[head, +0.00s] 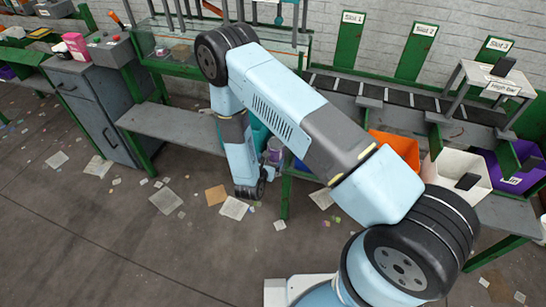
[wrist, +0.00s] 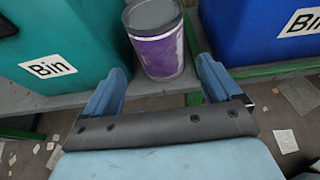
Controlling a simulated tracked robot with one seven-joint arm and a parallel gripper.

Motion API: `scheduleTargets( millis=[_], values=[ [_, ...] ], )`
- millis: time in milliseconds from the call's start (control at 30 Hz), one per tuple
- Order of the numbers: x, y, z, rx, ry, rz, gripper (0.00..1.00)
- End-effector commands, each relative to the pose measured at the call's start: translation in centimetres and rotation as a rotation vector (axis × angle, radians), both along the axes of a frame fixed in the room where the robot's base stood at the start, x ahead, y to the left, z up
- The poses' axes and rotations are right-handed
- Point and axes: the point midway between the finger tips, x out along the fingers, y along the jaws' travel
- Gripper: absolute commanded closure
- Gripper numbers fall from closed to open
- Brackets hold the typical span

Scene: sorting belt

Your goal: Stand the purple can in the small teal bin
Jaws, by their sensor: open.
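The purple can (wrist: 160,52), with a grey lid and a wide purple band, stands upright on a grey shelf in the wrist view. It also shows in the head view (head: 273,153), small beside my arm. My gripper (wrist: 160,70) is open, with one blue finger at each side of the can's lower part. The can is at or just beyond the fingertips; I cannot tell whether they touch it. The teal bin (wrist: 62,35), labelled "Bin", is left of the can. It is mostly hidden behind my arm in the head view (head: 260,132).
A blue bin (wrist: 262,32) stands close on the can's right. Orange (head: 397,148), white (head: 448,165) and purple (head: 512,180) bins stand further right, below the belt (head: 385,97). A grey cabinet (head: 98,105) is at left. Paper scraps litter the open floor.

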Motion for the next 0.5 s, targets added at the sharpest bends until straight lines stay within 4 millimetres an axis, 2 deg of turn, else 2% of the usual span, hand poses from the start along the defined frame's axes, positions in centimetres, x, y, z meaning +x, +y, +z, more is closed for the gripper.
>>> scheduleTargets(
  millis=[200, 500],
  values=[
    [-2.4, 0.9, 1.1, -0.001, 0.000, 0.001, 0.09],
    [-3.1, 1.1, 1.5, 0.000, -0.001, -0.002, 0.09]
  ],
)
